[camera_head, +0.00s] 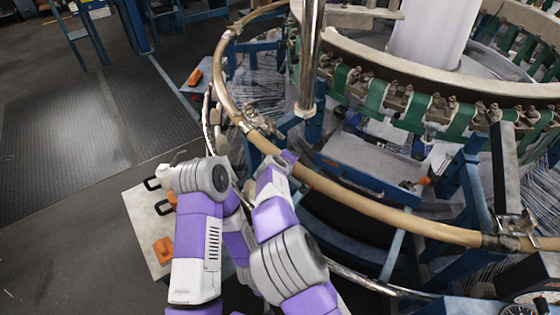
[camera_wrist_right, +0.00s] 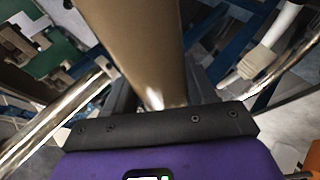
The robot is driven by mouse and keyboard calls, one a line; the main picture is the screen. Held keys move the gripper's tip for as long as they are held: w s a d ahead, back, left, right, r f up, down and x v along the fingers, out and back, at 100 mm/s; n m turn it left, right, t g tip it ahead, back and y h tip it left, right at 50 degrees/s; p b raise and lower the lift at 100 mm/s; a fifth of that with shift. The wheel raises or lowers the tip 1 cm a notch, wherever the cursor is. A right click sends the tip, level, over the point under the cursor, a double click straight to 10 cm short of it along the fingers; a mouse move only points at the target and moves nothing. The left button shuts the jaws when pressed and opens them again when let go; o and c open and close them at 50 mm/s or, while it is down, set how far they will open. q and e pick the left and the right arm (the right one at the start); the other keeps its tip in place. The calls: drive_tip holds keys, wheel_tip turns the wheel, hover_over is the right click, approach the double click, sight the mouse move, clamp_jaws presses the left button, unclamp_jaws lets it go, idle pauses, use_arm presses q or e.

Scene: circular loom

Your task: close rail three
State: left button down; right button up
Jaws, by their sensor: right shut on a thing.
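A tan tubular rail (camera_head: 350,195) curves around the front of the circular loom. Its left end meets the upper-left rail section (camera_head: 222,85) at a metal fitting (camera_head: 250,126); I cannot tell whether a gap is left there. Its right end reaches a metal joint (camera_head: 497,241). My right gripper (camera_head: 284,160) is at the rail near its left end, shut on it. In the right wrist view the rail (camera_wrist_right: 140,45) runs away from the black gripper base (camera_wrist_right: 160,128), between the fingers, which are mostly hidden. My left arm shows, but its gripper does not.
A light board (camera_head: 145,235) with orange items (camera_head: 163,249) lies at lower left. The loom has blue frame posts, green straps (camera_head: 374,95) and a vertical chrome post (camera_head: 309,60) near the fitting. Dark open floor (camera_head: 85,120) lies at left.

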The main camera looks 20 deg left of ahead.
drive_tip(key=shift+s+d+f, duration=0.15)
drive_tip(key=shift+d+f, duration=0.05)
drive_tip(key=shift+f, duration=0.7)
drive_tip(key=o, duration=1.4)
drive_tip(key=shift+a+r, duration=0.1)
drive_tip(key=shift+r, duration=0.15)
drive_tip(key=shift+r, duration=0.15)
drive_tip(key=v, duration=0.7)
